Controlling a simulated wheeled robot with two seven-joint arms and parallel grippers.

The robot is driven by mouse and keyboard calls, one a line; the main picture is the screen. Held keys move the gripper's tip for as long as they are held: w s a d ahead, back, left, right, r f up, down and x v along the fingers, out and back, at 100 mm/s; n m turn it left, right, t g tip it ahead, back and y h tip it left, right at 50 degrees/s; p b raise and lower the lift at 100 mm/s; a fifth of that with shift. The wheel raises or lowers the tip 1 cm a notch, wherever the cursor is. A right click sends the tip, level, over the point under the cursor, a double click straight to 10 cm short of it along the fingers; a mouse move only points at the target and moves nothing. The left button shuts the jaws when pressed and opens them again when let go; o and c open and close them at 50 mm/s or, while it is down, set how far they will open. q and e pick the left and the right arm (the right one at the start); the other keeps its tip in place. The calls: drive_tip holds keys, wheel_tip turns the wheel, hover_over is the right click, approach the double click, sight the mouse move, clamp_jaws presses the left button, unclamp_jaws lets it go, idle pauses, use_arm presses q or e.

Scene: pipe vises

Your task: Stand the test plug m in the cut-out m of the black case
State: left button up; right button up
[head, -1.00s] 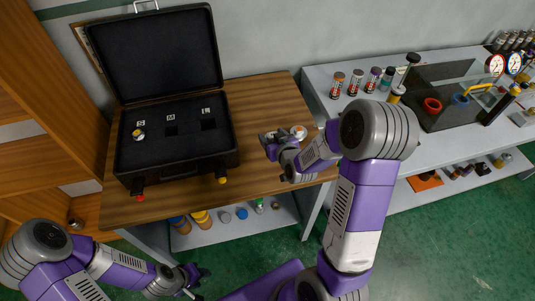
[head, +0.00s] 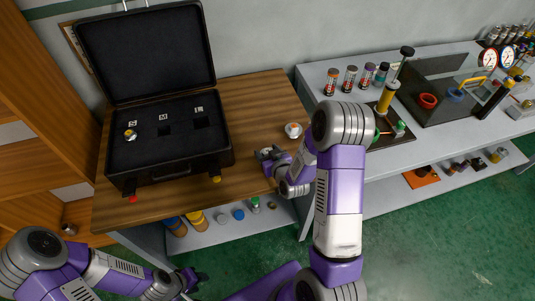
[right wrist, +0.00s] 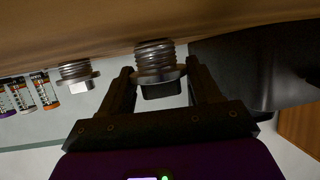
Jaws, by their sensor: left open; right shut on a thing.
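The open black case (head: 110,160) lies on the wooden table with cut-outs marked S, M and L. The cut-out m (head: 165,131) is empty. My right gripper (head: 268,154) is right of the case, over the table. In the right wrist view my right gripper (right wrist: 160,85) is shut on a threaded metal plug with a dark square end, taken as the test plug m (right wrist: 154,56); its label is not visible. Its thread points to the wooden surface; whether it touches is unclear. My left gripper (head: 190,279) is open and empty, low in front of the table.
A small plug (head: 130,135) stands in the S cut-out; the L cut-out (head: 201,122) is empty. Another silver plug (head: 293,130) stands on the table right of my right gripper. The case lid (head: 145,50) stands up behind. A grey bench (head: 445,125) with bottles is at right.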

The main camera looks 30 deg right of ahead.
drive_tip(key=shift+r, duration=0.1)
drive_tip(key=shift+f+b, duration=0.3)
drive_tip(key=o, duration=1.1)
drive_tip(key=shift+r, duration=0.1)
drive_tip(key=shift+o, duration=0.2)
